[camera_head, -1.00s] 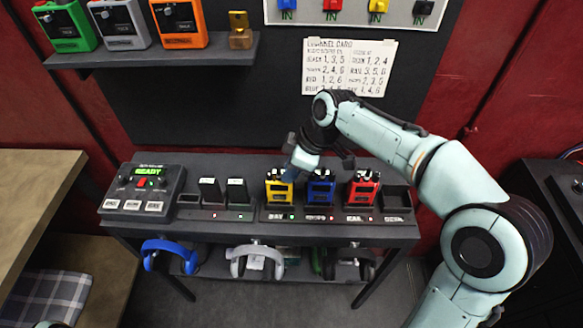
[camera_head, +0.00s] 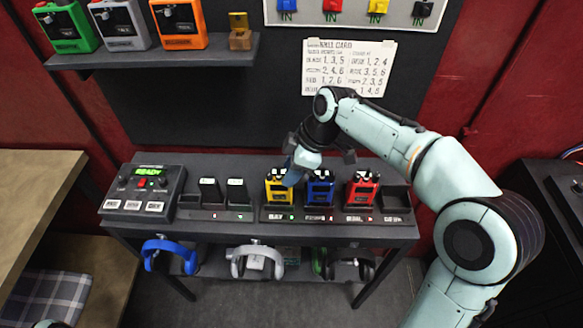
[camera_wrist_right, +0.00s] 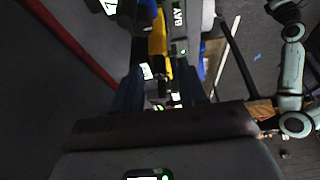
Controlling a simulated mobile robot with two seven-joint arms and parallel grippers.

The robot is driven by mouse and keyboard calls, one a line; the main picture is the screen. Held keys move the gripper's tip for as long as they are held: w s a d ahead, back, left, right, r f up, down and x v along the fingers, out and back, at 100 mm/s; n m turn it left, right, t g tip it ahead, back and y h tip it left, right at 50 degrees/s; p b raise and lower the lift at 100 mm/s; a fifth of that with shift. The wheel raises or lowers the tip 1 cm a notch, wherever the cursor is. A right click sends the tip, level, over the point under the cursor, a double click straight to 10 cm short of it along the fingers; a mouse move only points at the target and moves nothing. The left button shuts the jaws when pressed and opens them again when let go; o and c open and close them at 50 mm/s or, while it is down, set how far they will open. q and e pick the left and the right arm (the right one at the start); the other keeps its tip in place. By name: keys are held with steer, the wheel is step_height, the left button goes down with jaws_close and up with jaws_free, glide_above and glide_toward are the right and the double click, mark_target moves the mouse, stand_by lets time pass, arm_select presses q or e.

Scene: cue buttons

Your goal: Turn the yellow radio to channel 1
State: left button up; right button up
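The yellow body (camera_wrist_right: 157,42) shows just beyond, beside a "BAY" label. I cannot tell whether a finger touches the radio. The channel setting is too small to read. My left gripper is not in view.
The blue radio (camera_head: 320,192) and red radio (camera_head: 362,192) stand close on the right. A console reading "READY" (camera_head: 143,190) sits at the left. Headsets hang below the table. A channel card (camera_head: 347,68) is on the wall. Larger radios stand on the upper shelf (camera_head: 150,56).

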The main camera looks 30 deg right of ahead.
steer(key=shift+r, duration=0.1)
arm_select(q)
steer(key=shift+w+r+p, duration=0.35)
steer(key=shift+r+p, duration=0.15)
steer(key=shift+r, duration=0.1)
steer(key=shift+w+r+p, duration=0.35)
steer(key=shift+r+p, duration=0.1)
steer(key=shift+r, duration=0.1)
arm_select(e)
steer(key=v, duration=1.3)
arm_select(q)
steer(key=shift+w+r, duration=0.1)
arm_select(e)
steer(key=shift+r, duration=0.15)
